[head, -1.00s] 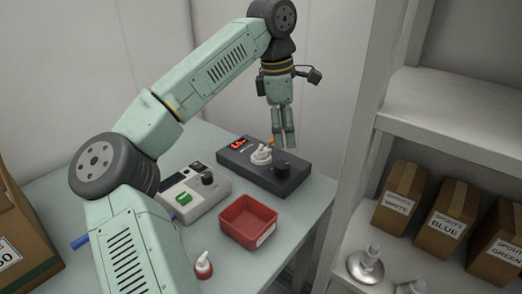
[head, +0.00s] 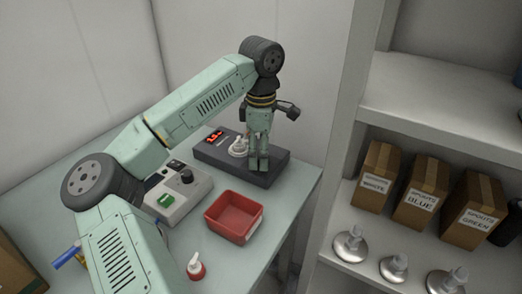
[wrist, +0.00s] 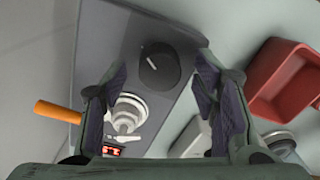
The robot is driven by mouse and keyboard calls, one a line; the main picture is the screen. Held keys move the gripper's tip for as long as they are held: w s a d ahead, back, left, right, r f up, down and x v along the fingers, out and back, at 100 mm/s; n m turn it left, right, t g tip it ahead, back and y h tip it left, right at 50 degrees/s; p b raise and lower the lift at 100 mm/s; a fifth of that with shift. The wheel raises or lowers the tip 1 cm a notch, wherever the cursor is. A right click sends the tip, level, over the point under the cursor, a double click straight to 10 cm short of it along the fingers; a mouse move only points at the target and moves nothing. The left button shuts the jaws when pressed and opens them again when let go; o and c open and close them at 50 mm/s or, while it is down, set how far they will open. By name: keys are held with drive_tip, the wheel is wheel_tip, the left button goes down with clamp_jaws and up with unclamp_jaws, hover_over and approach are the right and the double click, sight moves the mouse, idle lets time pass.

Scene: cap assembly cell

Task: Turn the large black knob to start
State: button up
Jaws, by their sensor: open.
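The large black knob (wrist: 160,67) with a white pointer line sits at one end of the dark grey box (wrist: 105,40) in the wrist view. In the head view the dark box (head: 211,153) is on the table, and my gripper hides the knob. My gripper (head: 258,164) points down over that end of the box. In the wrist view my gripper (wrist: 161,78) is open and empty, its fingers to either side of the knob's place in the picture. I cannot tell whether they touch it. A red display (head: 216,136) is lit on the box.
A white pump part (head: 239,147) stands on the box beside my gripper. An orange rod (wrist: 58,112) sticks out there. A light grey device (head: 178,192) with a smaller black knob and a red bin (head: 233,214) are nearby. Shelves (head: 435,115) stand at right.

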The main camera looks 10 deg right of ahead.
drive_tip(key=shift+f, duration=0.45)
drive_tip(key=c, duration=1.2)
drive_tip(key=shift+o, duration=0.2)
